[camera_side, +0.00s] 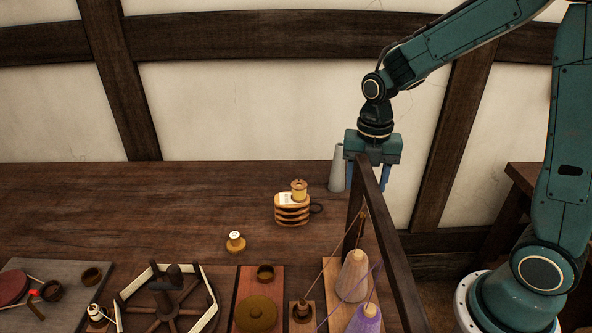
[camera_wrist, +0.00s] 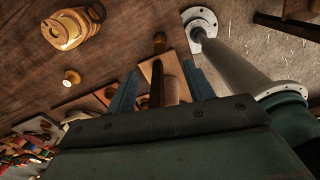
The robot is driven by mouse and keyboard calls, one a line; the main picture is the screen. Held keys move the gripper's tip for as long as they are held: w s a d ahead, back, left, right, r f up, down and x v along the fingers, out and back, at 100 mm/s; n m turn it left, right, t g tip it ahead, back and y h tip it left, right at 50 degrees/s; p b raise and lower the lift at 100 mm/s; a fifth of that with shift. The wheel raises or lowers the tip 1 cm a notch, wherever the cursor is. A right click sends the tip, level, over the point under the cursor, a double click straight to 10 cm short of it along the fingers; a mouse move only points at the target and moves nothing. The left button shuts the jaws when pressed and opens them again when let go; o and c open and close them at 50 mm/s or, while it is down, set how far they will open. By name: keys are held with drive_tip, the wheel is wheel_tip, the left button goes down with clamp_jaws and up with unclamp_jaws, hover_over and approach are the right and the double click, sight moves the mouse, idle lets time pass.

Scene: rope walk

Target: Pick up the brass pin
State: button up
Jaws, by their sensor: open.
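My gripper (camera_side: 369,178) hangs fingers down at the right end of the bench, partly hidden by a dark wooden post. Its two blue fingers are apart; in the wrist view (camera_wrist: 160,88) they stand either side of a pale cone and dark post seen below, and I see nothing held. I cannot single out the brass pin with certainty. A small brass-coloured piece with a white top (camera_side: 235,241) stands alone on the bench, left of and nearer than my gripper. A brass-yellow spool-like piece (camera_side: 299,190) sits on a slatted wooden stack (camera_side: 292,212).
The dark frame (camera_side: 386,235) rises close beside my gripper. A grey cone (camera_side: 337,168) stands behind it. A pale cone (camera_side: 353,275) and purple cone (camera_side: 366,319) stand on a board. A wooden wheel (camera_side: 165,300) lies at front left. The back left bench is clear.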

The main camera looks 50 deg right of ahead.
drive_tip(key=shift+f, duration=4.25)
drive_tip(key=shift+f, duration=0.1)
drive_tip(key=shift+d+f, duration=0.15)
drive_tip(key=shift+f, duration=2.35)
clamp_jaws()
drive_tip(key=shift+r, duration=0.1)
wheel_tip(320, 180, up, 20)
